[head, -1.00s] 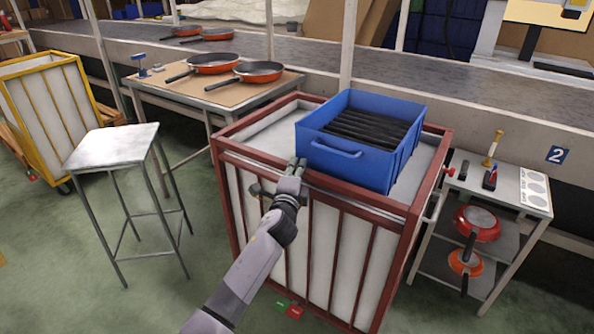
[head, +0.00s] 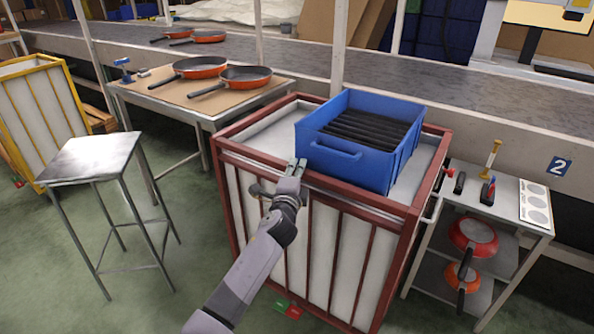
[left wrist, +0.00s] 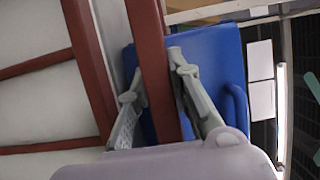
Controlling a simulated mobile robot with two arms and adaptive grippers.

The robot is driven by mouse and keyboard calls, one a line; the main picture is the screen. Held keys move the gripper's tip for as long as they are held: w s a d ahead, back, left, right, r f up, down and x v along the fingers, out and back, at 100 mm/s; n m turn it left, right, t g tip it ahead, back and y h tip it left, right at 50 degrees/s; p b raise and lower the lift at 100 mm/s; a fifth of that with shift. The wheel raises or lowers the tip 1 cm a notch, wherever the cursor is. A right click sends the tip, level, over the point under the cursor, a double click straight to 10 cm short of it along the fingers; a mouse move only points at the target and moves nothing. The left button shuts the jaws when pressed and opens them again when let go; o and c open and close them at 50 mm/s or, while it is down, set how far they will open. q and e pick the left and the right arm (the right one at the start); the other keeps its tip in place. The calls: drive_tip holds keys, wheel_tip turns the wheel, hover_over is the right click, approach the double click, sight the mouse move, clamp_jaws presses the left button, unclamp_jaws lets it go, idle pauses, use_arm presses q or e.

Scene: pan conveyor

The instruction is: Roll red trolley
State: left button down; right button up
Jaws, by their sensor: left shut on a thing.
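The red trolley (head: 313,234) has a red frame with pale panels and stands in the middle of the head view. A blue crate (head: 345,162) with dark bars inside sits on its top. My left gripper (head: 296,166) is at the trolley's near top rail, in front of the crate. In the left wrist view the fingers (left wrist: 158,95) lie on both sides of the red rail (left wrist: 152,62), shut on it. The blue crate shows behind the rail. My right gripper is not in view.
A grey stool (head: 92,158) stands on the left, near a yellow trolley (head: 38,105). A table (head: 215,115) with pans stands behind the red trolley. A shelf cart (head: 515,245) with pans is close on the right. The conveyor (head: 470,95) runs along the back.

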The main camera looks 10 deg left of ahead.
use_arm(q)
drive_tip(key=c, duration=1.6)
unclamp_jaws()
drive_tip(key=shift+w+d, duration=0.15)
drive_tip(key=shift+o, duration=0.8)
drive_tip(key=s, duration=1.2)
drive_tip(key=shift+d, duration=0.2)
